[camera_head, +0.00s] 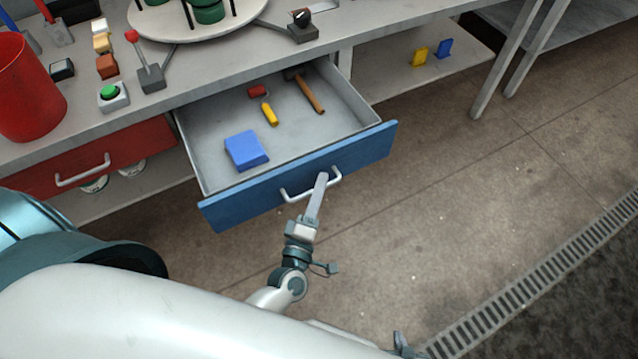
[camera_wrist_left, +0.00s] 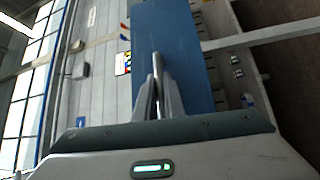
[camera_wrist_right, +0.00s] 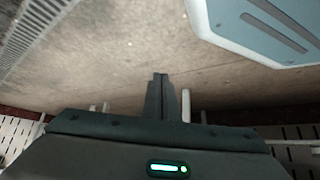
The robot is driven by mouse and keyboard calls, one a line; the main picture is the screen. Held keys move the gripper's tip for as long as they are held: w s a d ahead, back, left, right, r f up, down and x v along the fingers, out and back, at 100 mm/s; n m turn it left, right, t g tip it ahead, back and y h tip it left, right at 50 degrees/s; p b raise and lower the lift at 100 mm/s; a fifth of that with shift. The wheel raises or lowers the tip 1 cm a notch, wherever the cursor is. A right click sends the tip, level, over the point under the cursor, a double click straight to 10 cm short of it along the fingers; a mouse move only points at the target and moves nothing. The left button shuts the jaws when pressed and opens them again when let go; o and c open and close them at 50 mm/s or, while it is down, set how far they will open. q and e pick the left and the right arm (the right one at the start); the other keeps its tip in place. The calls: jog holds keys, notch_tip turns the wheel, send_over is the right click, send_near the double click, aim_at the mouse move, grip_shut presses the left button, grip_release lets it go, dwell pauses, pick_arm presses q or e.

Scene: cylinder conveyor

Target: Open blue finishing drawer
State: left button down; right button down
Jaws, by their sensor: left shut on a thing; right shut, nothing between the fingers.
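The blue drawer (camera_head: 240,209) stands pulled out from under the workbench, its inside in view from above. My left gripper (camera_head: 321,184) is shut on the drawer's pale bar handle (camera_head: 292,197), near its right end. In the left wrist view the fingers (camera_wrist_left: 157,85) meet in front of the blue drawer front (camera_wrist_left: 178,45). My right gripper (camera_wrist_right: 159,88) is shut and empty above the floor, away from the drawer.
The drawer holds a blue block (camera_head: 246,150), a yellow-and-red tool (camera_head: 269,113) and a wooden-handled hammer (camera_head: 310,96). A closed red drawer (camera_head: 120,150) is at left. A red bin (camera_head: 25,90) and green button (camera_head: 109,92) stand on the bench. Floor at right is clear.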

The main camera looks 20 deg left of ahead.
pick_arm(q)
jog(key=c, duration=2.1)
grip_release()
